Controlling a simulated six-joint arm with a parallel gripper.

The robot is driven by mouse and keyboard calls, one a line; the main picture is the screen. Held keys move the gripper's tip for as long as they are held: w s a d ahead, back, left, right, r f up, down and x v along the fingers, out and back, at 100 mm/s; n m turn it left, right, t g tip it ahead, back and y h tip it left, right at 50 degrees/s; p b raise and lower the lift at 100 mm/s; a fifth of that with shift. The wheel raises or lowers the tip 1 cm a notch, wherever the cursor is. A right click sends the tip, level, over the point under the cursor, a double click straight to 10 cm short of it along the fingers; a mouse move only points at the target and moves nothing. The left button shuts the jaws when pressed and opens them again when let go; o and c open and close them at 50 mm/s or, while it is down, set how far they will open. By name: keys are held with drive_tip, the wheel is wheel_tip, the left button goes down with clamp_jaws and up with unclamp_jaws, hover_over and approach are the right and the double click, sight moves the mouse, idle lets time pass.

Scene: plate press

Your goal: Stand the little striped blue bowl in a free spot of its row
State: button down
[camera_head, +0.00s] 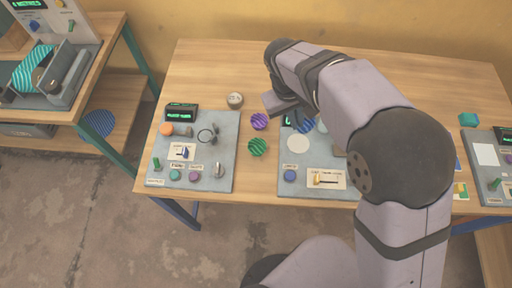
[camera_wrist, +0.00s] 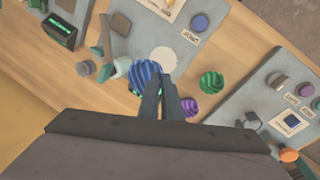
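The blue striped bowl (camera_head: 306,126) is small and round, partly hidden by my arm in the head view. In the wrist view the blue striped bowl (camera_wrist: 144,71) lies just left of my fingertips. My gripper (camera_wrist: 161,78) points down at the bowl's edge with its two dark fingers close together. I cannot tell whether the bowl's rim is between them. A purple striped bowl (camera_head: 259,121) and a green striped bowl (camera_head: 257,147) stand on bare wood between the two grey panels, the purple one farther back.
The left grey panel (camera_head: 222,165) carries knobs, a switch and a display (camera_head: 181,112). The middle grey panel (camera_head: 283,160) has a white disc (camera_head: 298,144) beside the blue bowl and a yellow slider. A small round tin (camera_head: 235,100) stands behind. The table's back left is clear.

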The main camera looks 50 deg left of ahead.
drive_tip(key=s+f+b, duration=0.2)
drive_tip(key=s+b, duration=0.1)
drive_tip(key=s, duration=1.4)
drive_tip(key=shift+s+a, duration=0.25)
drive_tip(key=shift+s, duration=0.1)
drive_tip(key=shift+s+a+f+p+x, duration=0.15)
drive_tip(key=shift+s+p+x, duration=0.25)
drive_tip(key=shift+x, duration=1.2)
drive_tip(key=shift+s+a+f+p+x, duration=0.15)
drive_tip(key=shift+s+p+x, duration=0.2)
drive_tip(key=shift+x, duration=1.25)
drive_tip(key=shift+s+a+p+x, duration=0.1)
drive_tip(key=shift+s+p+x, duration=0.3)
drive_tip(key=shift+x, duration=1.2)
